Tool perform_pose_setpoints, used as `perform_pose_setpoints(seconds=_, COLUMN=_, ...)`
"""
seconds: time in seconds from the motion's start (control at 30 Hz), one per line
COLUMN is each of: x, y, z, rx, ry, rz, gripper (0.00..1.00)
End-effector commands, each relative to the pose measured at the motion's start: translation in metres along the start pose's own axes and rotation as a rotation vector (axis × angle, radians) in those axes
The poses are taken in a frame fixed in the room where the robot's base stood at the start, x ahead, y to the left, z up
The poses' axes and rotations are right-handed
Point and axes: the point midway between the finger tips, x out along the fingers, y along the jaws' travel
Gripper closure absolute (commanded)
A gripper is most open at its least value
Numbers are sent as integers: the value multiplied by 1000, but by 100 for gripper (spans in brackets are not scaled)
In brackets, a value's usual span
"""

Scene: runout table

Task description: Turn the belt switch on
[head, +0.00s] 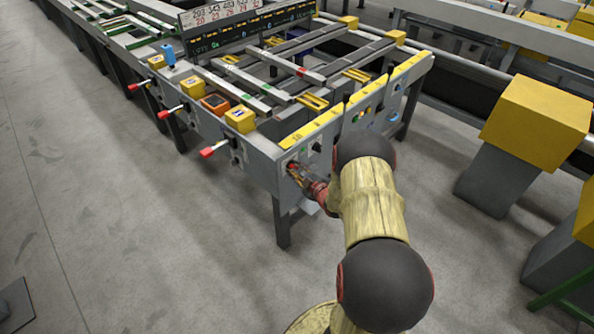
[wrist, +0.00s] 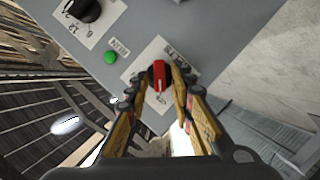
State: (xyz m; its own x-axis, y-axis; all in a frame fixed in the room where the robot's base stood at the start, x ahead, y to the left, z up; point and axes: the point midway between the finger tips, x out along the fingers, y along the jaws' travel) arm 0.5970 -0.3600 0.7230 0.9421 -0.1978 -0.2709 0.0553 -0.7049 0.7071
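A rotary switch with a red handle (wrist: 159,75) on a dark round base sits on a white label plate on the grey panel in the wrist view. Its handle lies roughly upright in that picture, with a pale mark at the lower end. The plate's lettering is too blurred to read surely. My gripper (wrist: 162,73) has its two fingertips close in on both sides of the switch, apparently touching it. In the head view my gripper (head: 308,184) is at the near corner of the table's end panel (head: 284,177), and the switch is mostly hidden.
A green button (wrist: 110,57) and a black rotary knob (wrist: 84,9) sit on the same panel, up and left in the wrist view. Levers with red grips (head: 208,152) stick out along the table's long side. The floor in front is clear.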

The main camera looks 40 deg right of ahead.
Motion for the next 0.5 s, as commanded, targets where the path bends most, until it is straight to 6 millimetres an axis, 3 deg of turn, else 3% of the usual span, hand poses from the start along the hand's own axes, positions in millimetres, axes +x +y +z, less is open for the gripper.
perform_pose_setpoints(seconds=0.37, x=0, y=0, z=0, rx=0, ry=0, rz=0, gripper=100)
perform_pose_setpoints(seconds=0.5, x=0, y=0, z=0, rx=0, ry=0, rz=0, gripper=100)
